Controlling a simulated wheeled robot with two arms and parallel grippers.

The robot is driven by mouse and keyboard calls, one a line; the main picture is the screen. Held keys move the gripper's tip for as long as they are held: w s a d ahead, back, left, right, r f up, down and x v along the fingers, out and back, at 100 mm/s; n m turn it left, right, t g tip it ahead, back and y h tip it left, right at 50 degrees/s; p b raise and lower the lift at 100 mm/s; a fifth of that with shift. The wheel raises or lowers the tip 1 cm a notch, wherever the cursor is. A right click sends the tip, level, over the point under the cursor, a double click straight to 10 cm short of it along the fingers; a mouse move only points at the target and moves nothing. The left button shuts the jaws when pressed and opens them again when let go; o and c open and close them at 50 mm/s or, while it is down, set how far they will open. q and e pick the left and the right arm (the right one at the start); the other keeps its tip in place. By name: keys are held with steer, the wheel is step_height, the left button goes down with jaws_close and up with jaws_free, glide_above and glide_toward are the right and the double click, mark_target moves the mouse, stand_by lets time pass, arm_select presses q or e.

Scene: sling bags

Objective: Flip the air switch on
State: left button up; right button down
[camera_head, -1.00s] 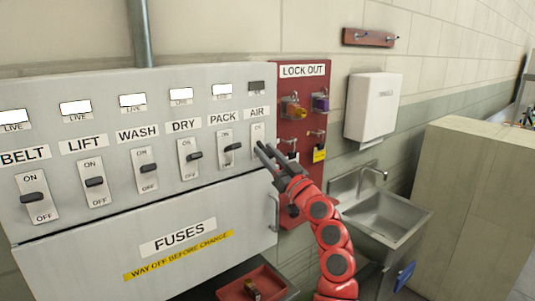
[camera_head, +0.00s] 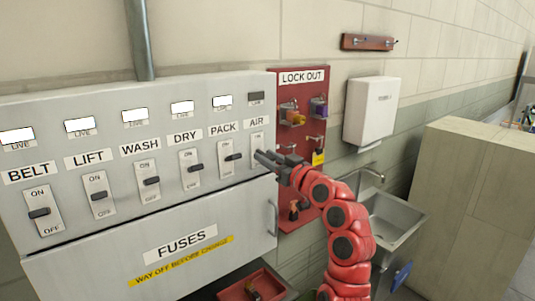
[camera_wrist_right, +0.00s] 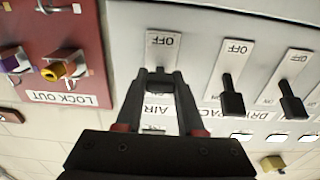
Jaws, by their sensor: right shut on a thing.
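The air switch (camera_head: 257,140) is a white plate under the AIR label, at the right end of the row on the grey panel. Its lamp (camera_head: 256,98) is dark, while the other lamps are lit. My right gripper (camera_head: 262,157) reaches it from the right. My left gripper is out of view.
The PACK switch (camera_head: 230,157) sits close to the left of my gripper. The red lock-out board (camera_head: 290,150) with hanging locks stands just right of the panel. A door handle (camera_head: 272,217), a sink (camera_head: 395,217) and a red tray (camera_head: 252,287) lie lower down.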

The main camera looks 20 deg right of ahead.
mark_target(259, 150)
steer(key=r+g, duration=0.1)
steer(key=r+g+h, duration=0.1)
steer(key=g, duration=0.1)
steer(key=shift+w+r+g+h, duration=0.1)
steer(key=shift+r+g+h, duration=0.15)
steer(key=shift+g, duration=0.25)
steer(key=shift+w+a+r+g+h, duration=0.15)
steer(key=shift+g+h, duration=0.15)
steer(key=shift+g, duration=0.35)
steer(key=shift+w+r+g+h, duration=0.15)
steer(key=shift+g+h, duration=0.1)
steer(key=shift+g, duration=0.4)
steer(key=c, duration=0.5)
jaws_free()
